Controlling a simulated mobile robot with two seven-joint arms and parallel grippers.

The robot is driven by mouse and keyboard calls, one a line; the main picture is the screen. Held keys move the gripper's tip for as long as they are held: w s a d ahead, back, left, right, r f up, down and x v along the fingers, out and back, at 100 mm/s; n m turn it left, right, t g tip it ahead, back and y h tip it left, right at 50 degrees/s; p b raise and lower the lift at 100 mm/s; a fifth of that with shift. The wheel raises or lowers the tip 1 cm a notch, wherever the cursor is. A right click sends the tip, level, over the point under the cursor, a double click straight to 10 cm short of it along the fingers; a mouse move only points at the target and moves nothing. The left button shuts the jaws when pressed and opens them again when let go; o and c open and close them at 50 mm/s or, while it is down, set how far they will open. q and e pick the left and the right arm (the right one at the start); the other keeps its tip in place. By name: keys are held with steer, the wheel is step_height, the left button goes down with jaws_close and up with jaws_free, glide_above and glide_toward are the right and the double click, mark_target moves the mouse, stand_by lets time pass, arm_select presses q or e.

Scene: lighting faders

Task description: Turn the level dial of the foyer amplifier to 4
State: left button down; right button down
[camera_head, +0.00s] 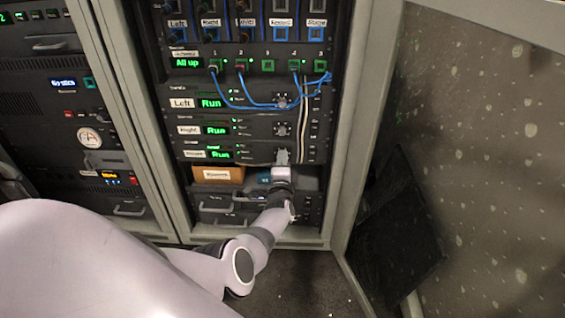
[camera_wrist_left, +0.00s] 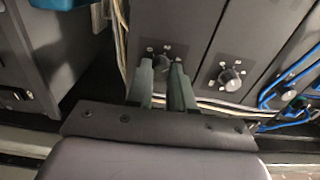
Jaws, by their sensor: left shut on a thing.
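The foyer amplifier (camera_head: 250,153) is the lowest of three stacked amplifiers in the middle rack, with a small label and a green "Run" display. My left gripper (camera_head: 282,158) is at its right part and covers its dial in the head view. In the left wrist view the level dial (camera_wrist_left: 162,63) is a dark round knob with small number marks around it. My left gripper (camera_wrist_left: 163,72) is shut on this knob, one finger on each side. The fingers hide part of the knob and scale, and I cannot read its setting. My right gripper is not in view.
The dial of the amplifier above (camera_wrist_left: 231,78) sits close beside my fingers. Blue cables (camera_head: 265,104) and pale cables hang at the rack's right side. A cardboard box (camera_head: 218,174) and drawers are below. An open rack door (camera_head: 470,130) stands at the right.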

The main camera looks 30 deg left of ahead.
arm_select(q)
steer(key=m, duration=0.3)
steer(key=shift+f, duration=0.1)
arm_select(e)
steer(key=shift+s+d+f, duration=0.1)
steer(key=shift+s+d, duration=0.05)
arm_select(q)
steer(key=shift+m, duration=0.4)
steer(key=c, duration=1)
jaws_free()
steer(key=p+v, duration=0.5)
steer(key=v, duration=0.2)
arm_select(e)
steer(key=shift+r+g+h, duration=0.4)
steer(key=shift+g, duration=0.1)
